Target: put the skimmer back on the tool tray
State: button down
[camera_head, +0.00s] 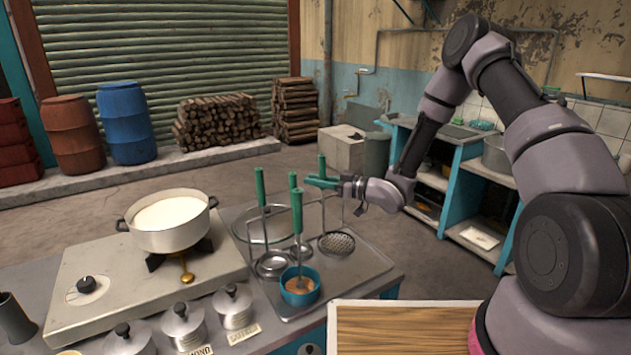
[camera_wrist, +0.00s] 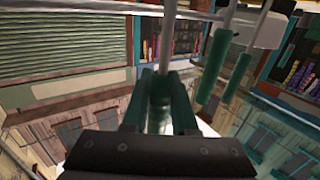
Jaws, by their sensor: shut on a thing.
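The skimmer (camera_head: 336,243) has a round perforated head, a thin metal stem and a green handle. It stands upright with its head at the right part of the grey metal tool tray (camera_head: 368,265); I cannot tell whether the head touches the tray or hangs just above it. My gripper (camera_head: 323,181) reaches in from the right and is shut on the green handle. In the wrist view, the skimmer's stem (camera_wrist: 170,40) rises from between the green fingers of my gripper (camera_wrist: 160,88).
Ladles with green handles (camera_head: 261,187) stand left of the skimmer, close to my gripper. A teal cup (camera_head: 299,297) sits at the tray's front. A milk pot (camera_head: 170,240) is on the stove at left. A wooden board (camera_head: 400,330) lies in front.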

jog(key=c, duration=0.7)
grip_release()
jog(key=shift+d, duration=0.1)
